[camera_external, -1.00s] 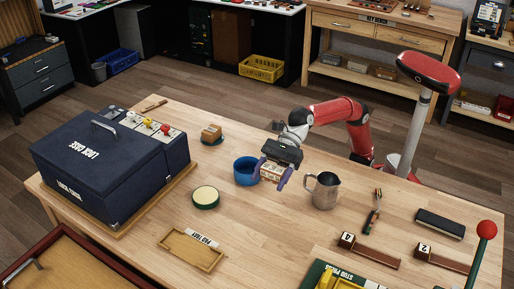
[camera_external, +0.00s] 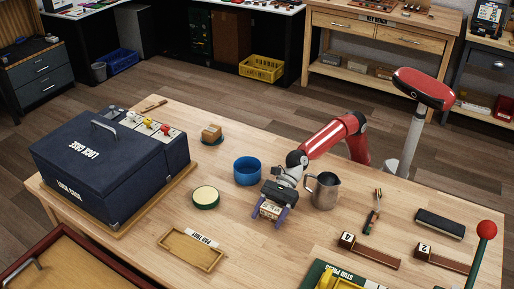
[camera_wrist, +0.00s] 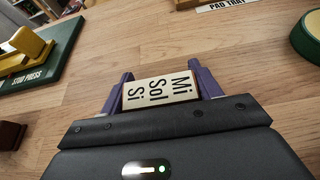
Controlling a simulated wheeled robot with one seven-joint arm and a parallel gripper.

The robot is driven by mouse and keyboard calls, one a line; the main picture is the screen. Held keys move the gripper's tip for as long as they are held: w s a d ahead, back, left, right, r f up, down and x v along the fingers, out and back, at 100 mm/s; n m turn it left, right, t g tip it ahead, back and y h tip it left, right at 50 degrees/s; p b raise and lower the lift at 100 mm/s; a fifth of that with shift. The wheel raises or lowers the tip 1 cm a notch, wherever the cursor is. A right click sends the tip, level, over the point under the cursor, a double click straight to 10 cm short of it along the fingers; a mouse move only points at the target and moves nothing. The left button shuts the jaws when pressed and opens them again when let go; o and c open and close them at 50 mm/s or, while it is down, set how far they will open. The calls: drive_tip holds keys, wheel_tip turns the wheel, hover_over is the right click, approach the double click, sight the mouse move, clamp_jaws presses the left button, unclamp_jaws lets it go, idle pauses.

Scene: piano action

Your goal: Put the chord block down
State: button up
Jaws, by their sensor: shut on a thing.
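The chord block (camera_wrist: 160,90) is a small block with a cream face lettered "Mi Sol Si" and brown sides. My gripper (camera_wrist: 162,88) is shut on it, with a purple finger on each side. In the external view the block (camera_external: 269,209) shows between the fingers of my gripper (camera_external: 270,215), low over the bare wooden table (camera_external: 300,245). I cannot tell whether its underside touches the table.
A blue bowl (camera_external: 248,172) stands just behind and left of my gripper, and a metal jug (camera_external: 324,192) close on its right. A round green-rimmed pad (camera_external: 206,197) lies left, the pad tray (camera_external: 192,250) front left, the stud press (camera_external: 345,279) front right. Table between is clear.

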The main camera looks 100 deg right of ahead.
drive_tip(key=o, duration=1.1)
drive_tip(key=shift+c, duration=0.2)
drive_tip(key=shift+r, duration=0.2)
drive_tip(key=v, duration=0.4)
drive_tip(key=shift+s+d, duration=0.15)
wheel_tip(320, 180, up, 7)
drive_tip(key=p, duration=0.3)
drive_tip(key=shift+s+d, duration=0.15)
drive_tip(key=shift+s, duration=0.05)
